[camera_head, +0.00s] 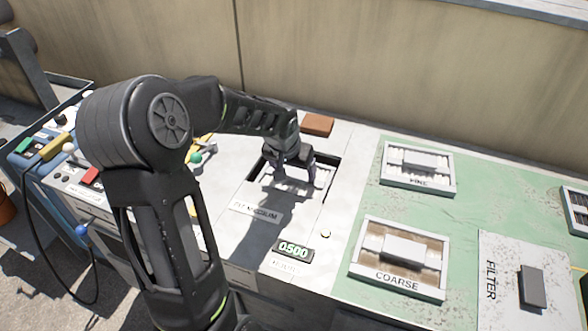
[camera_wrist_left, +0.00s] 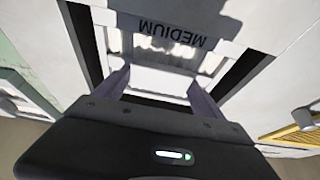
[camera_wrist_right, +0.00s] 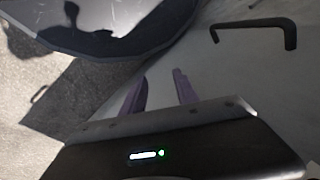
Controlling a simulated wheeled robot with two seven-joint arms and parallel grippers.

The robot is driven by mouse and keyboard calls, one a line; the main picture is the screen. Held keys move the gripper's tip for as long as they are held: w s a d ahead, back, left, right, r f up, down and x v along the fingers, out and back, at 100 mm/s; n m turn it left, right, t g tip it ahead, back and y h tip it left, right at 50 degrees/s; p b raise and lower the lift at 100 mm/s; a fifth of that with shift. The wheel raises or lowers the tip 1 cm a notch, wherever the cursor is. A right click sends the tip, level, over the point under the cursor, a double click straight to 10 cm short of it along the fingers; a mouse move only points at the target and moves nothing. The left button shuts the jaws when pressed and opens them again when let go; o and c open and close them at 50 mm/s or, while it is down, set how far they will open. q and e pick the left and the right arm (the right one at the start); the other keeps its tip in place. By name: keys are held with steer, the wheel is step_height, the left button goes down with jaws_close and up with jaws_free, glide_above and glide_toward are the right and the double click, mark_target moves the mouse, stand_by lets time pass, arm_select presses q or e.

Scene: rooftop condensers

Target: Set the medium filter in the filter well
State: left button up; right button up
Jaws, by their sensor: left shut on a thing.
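The medium filter (camera_wrist_left: 180,27) is a pale framed panel with MEDIUM on its rim, upside down in the left wrist view. My left gripper (camera_head: 291,174) is shut on its white handle block (camera_wrist_left: 160,80). The filter is at the filter well (camera_head: 330,166), a dark rectangular opening in the bench, within its outline. Dark gaps show along both sides of the filter in the left wrist view. My arm hides part of it, and I cannot tell if it is fully down. My right gripper (camera_wrist_right: 160,92) is open and empty, away from the bench top.
A coarse filter (camera_head: 361,268) and a fine filter (camera_head: 385,178) lie on the green area right of the well. A display (camera_head: 293,250) reading 0.500 is in front of the well. A brown block (camera_head: 318,124) lies behind it. Levers and buttons are at the left.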

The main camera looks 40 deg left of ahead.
arm_select(q)
steer(key=shift+f, duration=0.15)
steer(key=o, duration=1.6)
steer(key=shift+c, duration=0.2)
steer(key=a+v, duration=0.1)
steer(key=v, duration=0.6)
steer(key=shift+d+r+p, duration=0.3)
steer(key=shift+d+r, duration=0.15)
steer(key=shift+d, duration=0.1)
steer(key=shift+s, duration=0.15)
